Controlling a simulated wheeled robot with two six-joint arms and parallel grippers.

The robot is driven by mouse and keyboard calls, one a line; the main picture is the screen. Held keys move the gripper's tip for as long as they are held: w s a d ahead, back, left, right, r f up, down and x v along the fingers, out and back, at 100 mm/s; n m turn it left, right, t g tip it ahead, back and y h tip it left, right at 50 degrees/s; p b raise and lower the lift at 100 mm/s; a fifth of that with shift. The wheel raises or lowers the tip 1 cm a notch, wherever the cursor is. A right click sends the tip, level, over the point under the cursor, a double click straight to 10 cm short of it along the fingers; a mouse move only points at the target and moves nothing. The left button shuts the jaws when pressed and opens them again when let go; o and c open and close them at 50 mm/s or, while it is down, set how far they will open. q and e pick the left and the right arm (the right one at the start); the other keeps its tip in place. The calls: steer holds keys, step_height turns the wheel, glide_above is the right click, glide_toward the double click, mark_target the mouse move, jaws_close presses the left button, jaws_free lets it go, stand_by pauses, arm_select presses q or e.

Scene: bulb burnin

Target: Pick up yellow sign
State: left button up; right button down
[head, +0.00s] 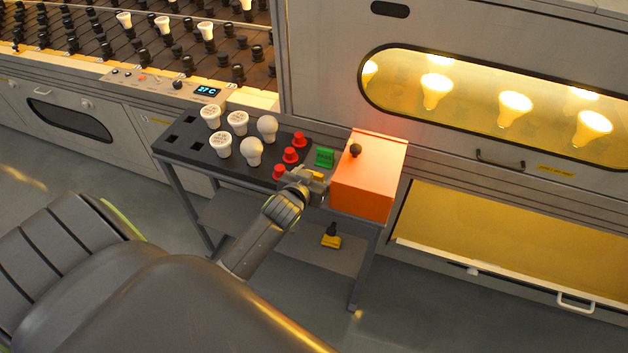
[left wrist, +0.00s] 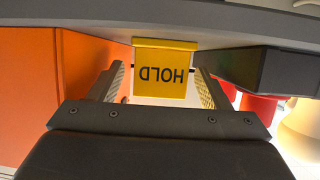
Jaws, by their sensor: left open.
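The yellow sign (left wrist: 163,73) shows in the left wrist view, its word HOLD upside down there. In the head view only a small yellow patch of the sign (head: 318,175) shows, between the green block and the orange box; my gripper hides part of it. My left gripper (head: 314,182) is open at the front edge of the black rack table. In the left wrist view its two fingers stand on either side of the sign, with visible gaps. I cannot tell how deep the sign sits between them. My right gripper is not in view.
An orange box (head: 365,185) stands just right of the gripper. Red caps (head: 290,156), a green block (head: 324,157) and several white bulbs (head: 238,122) stand on the table (head: 188,150). A yellow-and-black item (head: 331,241) lies on the lower shelf (head: 285,243).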

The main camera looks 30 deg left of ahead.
arm_select(q)
steer(key=c, duration=1.1)
